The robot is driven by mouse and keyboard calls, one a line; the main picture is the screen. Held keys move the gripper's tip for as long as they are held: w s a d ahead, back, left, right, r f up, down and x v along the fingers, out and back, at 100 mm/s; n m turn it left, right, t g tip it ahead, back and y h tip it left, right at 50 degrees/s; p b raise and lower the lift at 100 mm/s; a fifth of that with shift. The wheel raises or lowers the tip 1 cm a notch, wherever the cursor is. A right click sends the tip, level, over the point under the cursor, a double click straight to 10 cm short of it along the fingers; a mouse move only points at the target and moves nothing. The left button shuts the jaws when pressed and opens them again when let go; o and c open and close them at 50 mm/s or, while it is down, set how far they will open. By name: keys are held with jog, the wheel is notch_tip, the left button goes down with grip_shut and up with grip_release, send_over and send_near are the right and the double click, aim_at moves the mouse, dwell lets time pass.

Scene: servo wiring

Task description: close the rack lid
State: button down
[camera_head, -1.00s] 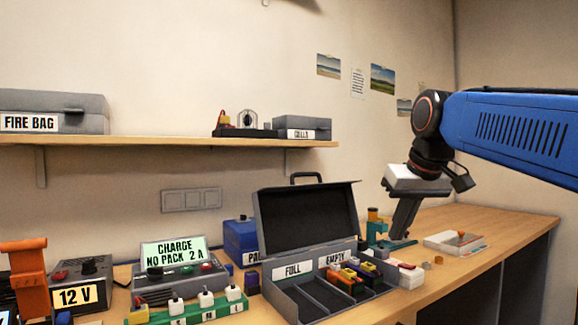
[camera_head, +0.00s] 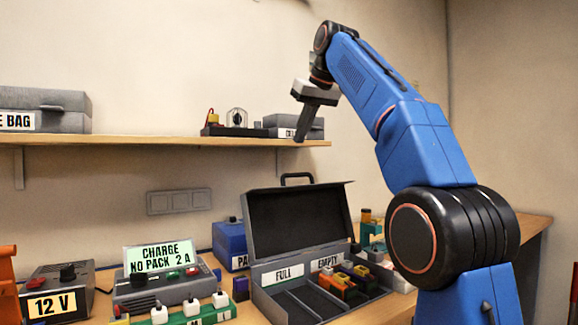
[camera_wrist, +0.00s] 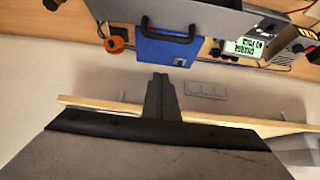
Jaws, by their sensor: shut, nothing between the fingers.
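The rack is a grey case on the bench with FULL and EMPTY labels on its front compartments. Its dark-lined lid (camera_head: 298,222) stands open, leaning back, with a black handle on top. The rack's EMPTY side (camera_head: 345,283) holds several coloured packs, and the FULL side (camera_head: 290,300) shows bare slots. My gripper (camera_head: 300,138) is shut and empty, pointing down, above and behind the lid, near the shelf's right end. In the wrist view my shut fingers (camera_wrist: 160,78) point toward the wall and the blue box (camera_wrist: 168,45). The lid is apart from the fingers.
A wall shelf (camera_head: 130,140) carries a grey fire bag box (camera_head: 60,108) and a CELLS box close to my gripper. A charger (camera_head: 165,285), a 12 V supply (camera_head: 60,292) and a green strip with white plugs stand left of the rack. My arm hides the bench's right part.

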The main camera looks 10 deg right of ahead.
jog(key=shift+w+a+f, duration=0.1)
jog(key=shift+w+f, duration=0.2)
jog(key=shift+f, duration=1.2)
jog(key=shift+w+a+f, duration=0.15)
jog(key=shift+w+f, duration=0.15)
jog(key=shift+f, duration=1.25)
jog(key=shift+w+a+f, duration=0.1)
jog(key=shift+w+f, duration=0.2)
jog(key=shift+f, duration=1.2)
jog(key=shift+s, duration=0.15)
